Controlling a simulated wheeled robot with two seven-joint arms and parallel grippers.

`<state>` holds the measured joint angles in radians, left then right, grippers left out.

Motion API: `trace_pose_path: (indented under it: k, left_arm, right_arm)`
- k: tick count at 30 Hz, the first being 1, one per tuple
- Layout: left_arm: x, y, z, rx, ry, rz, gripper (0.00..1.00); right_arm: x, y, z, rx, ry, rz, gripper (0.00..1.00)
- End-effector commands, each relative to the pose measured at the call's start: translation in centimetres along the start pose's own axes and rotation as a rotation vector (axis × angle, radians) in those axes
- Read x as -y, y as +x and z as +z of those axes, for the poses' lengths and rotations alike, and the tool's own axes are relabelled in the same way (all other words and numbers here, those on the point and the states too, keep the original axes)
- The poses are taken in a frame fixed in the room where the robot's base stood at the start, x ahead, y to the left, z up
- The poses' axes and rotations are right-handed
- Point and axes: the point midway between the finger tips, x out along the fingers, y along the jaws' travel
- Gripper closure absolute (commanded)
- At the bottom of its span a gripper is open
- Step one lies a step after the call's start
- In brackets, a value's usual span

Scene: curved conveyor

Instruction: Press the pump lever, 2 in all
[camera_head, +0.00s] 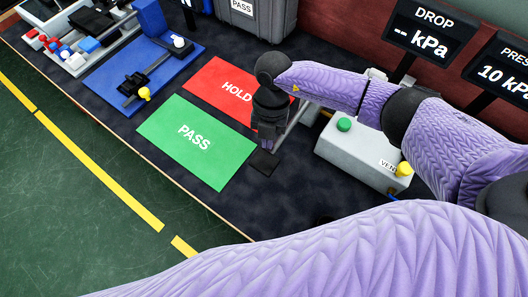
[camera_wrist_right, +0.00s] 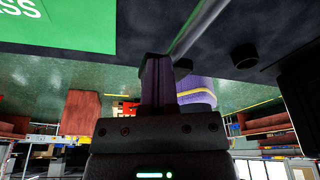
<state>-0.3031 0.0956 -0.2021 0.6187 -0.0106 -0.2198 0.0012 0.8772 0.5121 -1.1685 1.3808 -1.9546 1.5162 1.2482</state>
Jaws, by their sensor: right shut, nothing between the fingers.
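The pump is a pale grey box (camera_head: 350,155) at the right of the bench, with a green button (camera_head: 344,124) and a yellow knob (camera_head: 404,169) marked VENT. Its lever looks like a grey bar (camera_head: 300,121) ending in a flat black pad (camera_head: 263,162); the bar also shows in the right wrist view (camera_wrist_right: 200,28). My right gripper (camera_head: 267,142) points down, shut and empty, right by the pad. In the right wrist view its fingers (camera_wrist_right: 157,82) are together, with their tips at the pad; I cannot tell whether they touch. My left gripper is out of view.
A red HOLD mat (camera_head: 215,85) and a green PASS mat (camera_head: 170,150) lie left of the gripper. A blue board (camera_head: 125,75) with a fixture is farther left. Displays at the back right read DROP "-- kPa" (camera_head: 432,30) and 10 kPa (camera_head: 503,72). A purple sleeve of mine fills the foreground.

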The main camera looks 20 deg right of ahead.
Motion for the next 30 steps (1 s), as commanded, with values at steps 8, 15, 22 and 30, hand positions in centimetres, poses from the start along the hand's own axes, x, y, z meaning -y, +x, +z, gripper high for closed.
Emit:
trace_pose_path:
  k: [8,15,22,30]
  left_arm:
    - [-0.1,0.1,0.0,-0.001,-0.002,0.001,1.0]
    - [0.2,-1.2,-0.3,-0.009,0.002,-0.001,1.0]
    - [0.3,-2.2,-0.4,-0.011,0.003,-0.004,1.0]
    - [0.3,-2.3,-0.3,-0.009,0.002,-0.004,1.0]
  right_arm:
    - [0.0,-0.1,0.1,0.0,-0.001,-0.001,1.0]
    - [0.0,-4.1,0.2,0.005,0.0,0.001,1.0]
    - [0.0,-8.6,0.2,0.004,0.0,0.001,1.0]
    - [0.0,-10.1,0.2,0.002,0.0,0.001,1.0]
